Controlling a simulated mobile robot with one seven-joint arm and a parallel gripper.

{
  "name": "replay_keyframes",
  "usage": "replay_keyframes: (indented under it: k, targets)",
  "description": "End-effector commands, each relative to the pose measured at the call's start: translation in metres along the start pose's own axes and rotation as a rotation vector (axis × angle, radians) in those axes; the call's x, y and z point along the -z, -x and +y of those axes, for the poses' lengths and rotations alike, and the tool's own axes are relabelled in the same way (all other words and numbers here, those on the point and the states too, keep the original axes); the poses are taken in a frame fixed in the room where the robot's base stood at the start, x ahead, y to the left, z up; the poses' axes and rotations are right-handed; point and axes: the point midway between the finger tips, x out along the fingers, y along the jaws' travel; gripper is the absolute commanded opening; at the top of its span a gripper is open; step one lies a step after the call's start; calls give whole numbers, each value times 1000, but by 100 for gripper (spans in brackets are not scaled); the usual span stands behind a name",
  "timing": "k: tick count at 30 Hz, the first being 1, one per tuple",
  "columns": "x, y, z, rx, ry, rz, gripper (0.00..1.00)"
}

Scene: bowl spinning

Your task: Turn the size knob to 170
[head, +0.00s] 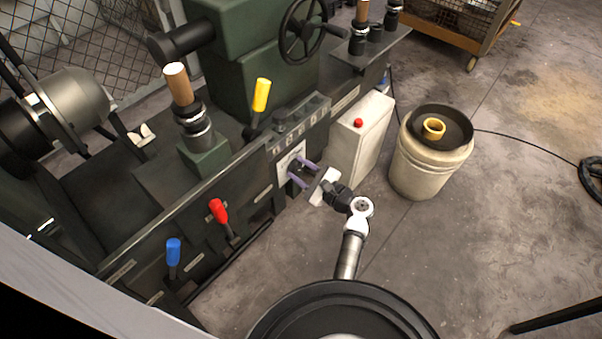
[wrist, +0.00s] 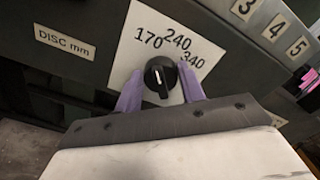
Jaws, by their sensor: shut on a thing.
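The size knob (wrist: 160,76) is a round black knob with a white line, on a white plate (wrist: 125,65) printed 170, 240 and 340. Its line runs nearly upright, and the upper end leans slightly left, roughly toward 170. My gripper (wrist: 160,88) has purple fingers on the knob's left and right sides and is shut on it. In the head view, my gripper (head: 290,172) is at the white plate on the front of the green machine. The knob is too small and covered there to make out.
A DISC mm label (wrist: 65,42) and numbered tabs (wrist: 272,28) flank the plate. Red (head: 218,211), blue (head: 173,252) and yellow (head: 261,95) levers stick out of the machine. A white box (head: 358,140) and a bucket (head: 425,170) stand right of my gripper.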

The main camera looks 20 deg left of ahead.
Motion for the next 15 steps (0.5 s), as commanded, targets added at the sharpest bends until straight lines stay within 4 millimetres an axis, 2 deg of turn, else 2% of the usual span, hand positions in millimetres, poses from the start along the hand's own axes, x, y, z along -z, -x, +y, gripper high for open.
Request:
replay_keyframes:
  k: [6, 15]
  targets:
    - [1, 0, 2, 0, 84, 1, 16]
    - [0, 1, 1, -1, 120, 1, 17]
